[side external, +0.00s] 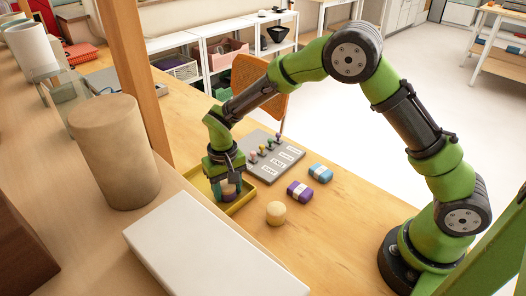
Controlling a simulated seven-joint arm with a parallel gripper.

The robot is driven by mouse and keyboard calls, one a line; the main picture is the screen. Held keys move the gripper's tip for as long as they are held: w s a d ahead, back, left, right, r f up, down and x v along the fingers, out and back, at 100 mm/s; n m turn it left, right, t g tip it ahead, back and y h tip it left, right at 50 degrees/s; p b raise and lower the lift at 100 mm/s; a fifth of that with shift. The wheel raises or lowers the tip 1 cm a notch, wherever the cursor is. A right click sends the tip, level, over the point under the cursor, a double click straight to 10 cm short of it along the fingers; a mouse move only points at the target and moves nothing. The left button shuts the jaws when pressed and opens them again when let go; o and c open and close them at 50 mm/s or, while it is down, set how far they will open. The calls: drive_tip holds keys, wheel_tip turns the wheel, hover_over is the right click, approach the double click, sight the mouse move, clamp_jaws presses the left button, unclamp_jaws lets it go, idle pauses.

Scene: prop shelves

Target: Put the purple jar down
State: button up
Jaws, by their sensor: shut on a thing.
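My gripper (228,187) points down over the yellow tray (241,203) and is shut on a small jar. The purple jar (229,197) shows purple low down with a tan top between the fingers. The fingers hide part of it. It is within the outline of the tray, and I cannot tell whether its base touches the tray floor.
A grey board (270,160) with small pegs and labels lies behind. A purple banded block (299,191), a blue banded block (320,172) and a round tan jar (276,213) stand right. A brown cylinder (114,150), wooden post (137,80) and white box (205,250) are left and front.

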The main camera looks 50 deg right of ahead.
drive_tip(key=o, duration=1.1)
drive_tip(key=shift+r, duration=0.1)
wheel_tip(320, 180, up, 12)
drive_tip(key=s+d+r+t+y, duration=0.25)
drive_tip(key=s+d+r, duration=0.35)
drive_tip(key=s+r, duration=0.3)
drive_tip(key=s+d+t, duration=0.1)
drive_tip(key=s, duration=0.3)
drive_tip(key=s+d+r+t, duration=0.1)
drive_tip(key=s+d+t, duration=0.1)
drive_tip(key=s, duration=0.2)
drive_tip(key=s+d+r+m+t, duration=0.1)
drive_tip(key=s+d, duration=0.1)
drive_tip(key=s, duration=0.2)
drive_tip(key=shift+s+d+r+t+h, duration=0.15)
drive_tip(key=shift+s+t+h, duration=0.1)
drive_tip(key=shift+s+t, duration=0.1)
drive_tip(key=shift+w, duration=0.1)
